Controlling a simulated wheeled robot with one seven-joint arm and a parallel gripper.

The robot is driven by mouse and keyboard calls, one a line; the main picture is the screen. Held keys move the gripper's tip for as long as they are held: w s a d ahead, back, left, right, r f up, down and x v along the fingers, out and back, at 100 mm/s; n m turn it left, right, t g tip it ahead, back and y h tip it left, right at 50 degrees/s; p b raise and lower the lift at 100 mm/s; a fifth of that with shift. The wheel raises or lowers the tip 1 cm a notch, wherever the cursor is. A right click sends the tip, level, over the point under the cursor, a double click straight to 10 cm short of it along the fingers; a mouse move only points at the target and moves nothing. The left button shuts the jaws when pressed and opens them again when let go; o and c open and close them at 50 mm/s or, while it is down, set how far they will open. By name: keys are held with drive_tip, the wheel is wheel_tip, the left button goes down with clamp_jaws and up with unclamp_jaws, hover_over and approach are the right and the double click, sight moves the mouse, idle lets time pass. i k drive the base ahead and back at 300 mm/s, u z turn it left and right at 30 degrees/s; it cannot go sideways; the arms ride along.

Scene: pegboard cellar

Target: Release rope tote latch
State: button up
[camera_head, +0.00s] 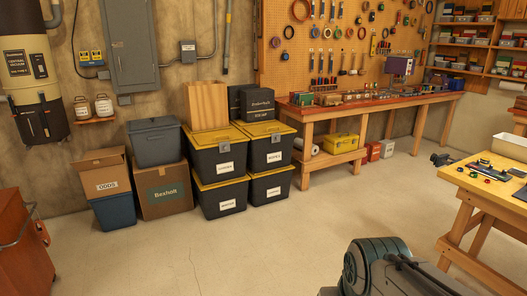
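Black totes with yellow lids stand in two stacks of two against the back wall. The upper left tote (218,154) and upper right tote (265,142) each show a grey latch on the front under the lid. The lower left tote (219,192) and lower right tote (270,183) sit beneath them. Each has a white label, too small to read surely, so I cannot tell which is the rope tote. The lids look closed. Part of my arm shows at the bottom right, well away from the totes. My gripper is not in view.
A wooden box (207,105) and dark cases (257,104) rest on the upper totes. A cardboard box (165,192) and grey bin (154,140) stand left. A workbench (375,105) is right; another table (480,190) is nearer. The floor before the totes is clear.

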sight(276, 137)
drive_tip(key=z, duration=0.05)
drive_tip(key=i, duration=1.8)
drive_tip(key=z, duration=0.15)
drive_tip(key=i, duration=3)
drive_tip(key=z, duration=0.05)
